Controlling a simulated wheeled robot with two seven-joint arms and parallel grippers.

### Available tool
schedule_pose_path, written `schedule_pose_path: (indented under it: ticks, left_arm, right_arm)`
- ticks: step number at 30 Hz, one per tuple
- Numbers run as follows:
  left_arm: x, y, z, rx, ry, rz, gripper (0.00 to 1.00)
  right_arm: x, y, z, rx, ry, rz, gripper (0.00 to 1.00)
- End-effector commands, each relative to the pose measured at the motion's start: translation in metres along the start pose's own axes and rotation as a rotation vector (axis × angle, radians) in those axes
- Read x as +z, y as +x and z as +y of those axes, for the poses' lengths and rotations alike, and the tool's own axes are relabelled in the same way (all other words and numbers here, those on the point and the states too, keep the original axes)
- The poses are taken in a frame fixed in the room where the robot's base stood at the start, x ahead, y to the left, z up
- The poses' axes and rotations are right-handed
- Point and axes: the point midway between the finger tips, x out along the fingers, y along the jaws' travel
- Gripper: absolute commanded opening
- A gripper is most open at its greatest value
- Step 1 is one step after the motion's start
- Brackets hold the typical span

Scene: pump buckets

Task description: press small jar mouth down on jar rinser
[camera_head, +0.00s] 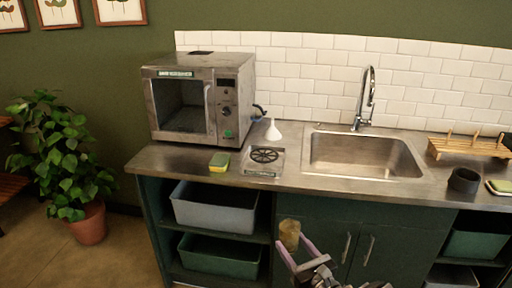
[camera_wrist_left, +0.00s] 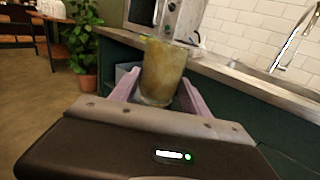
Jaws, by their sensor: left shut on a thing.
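The small jar (camera_head: 289,234) is glass with a murky yellow-brown look. It is between the pink fingers of my left gripper (camera_head: 296,250), which is shut on it. In the left wrist view the jar (camera_wrist_left: 163,72) stands roughly upright between the fingers (camera_wrist_left: 158,92), its wider end up. I cannot clearly see into its mouth. The gripper and jar are in front of the cabinet, below the counter edge. The jar rinser (camera_head: 265,156) is a metal plate with a black spoked ring, set on the counter left of the sink. My right gripper does not show.
A white funnel (camera_head: 273,131) stands just behind the rinser. The counter's front edge (camera_head: 330,188) lies beyond the jar.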

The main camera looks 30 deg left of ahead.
Motion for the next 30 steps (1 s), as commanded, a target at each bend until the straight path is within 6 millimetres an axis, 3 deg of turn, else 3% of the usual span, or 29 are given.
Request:
schedule_pose_path:
  ticks: [1, 3, 9, 12, 18, 30]
  left_arm:
    - [0.036, 0.024, -0.003, 0.025, -0.008, 0.0, 0.0]
    - [0.066, 0.055, -0.005, 0.05, -0.007, -0.001, 0.0]
    - [0.143, 0.137, 0.004, 0.116, -0.005, -0.004, 0.0]
    - [0.17, 0.166, 0.013, 0.141, -0.001, -0.004, 0.0]
    - [0.195, 0.193, 0.023, 0.165, 0.002, -0.005, 0.0]
    - [0.196, 0.195, 0.024, 0.167, 0.003, -0.004, 0.0]
  right_arm:
    - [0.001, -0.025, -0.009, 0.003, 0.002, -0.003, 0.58]
    - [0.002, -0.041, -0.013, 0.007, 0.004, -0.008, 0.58]
    - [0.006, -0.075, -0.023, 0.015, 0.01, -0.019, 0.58]
    - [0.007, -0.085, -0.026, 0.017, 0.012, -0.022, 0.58]
    - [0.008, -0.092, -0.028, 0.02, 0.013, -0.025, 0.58]
    - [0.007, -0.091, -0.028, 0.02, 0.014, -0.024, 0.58]
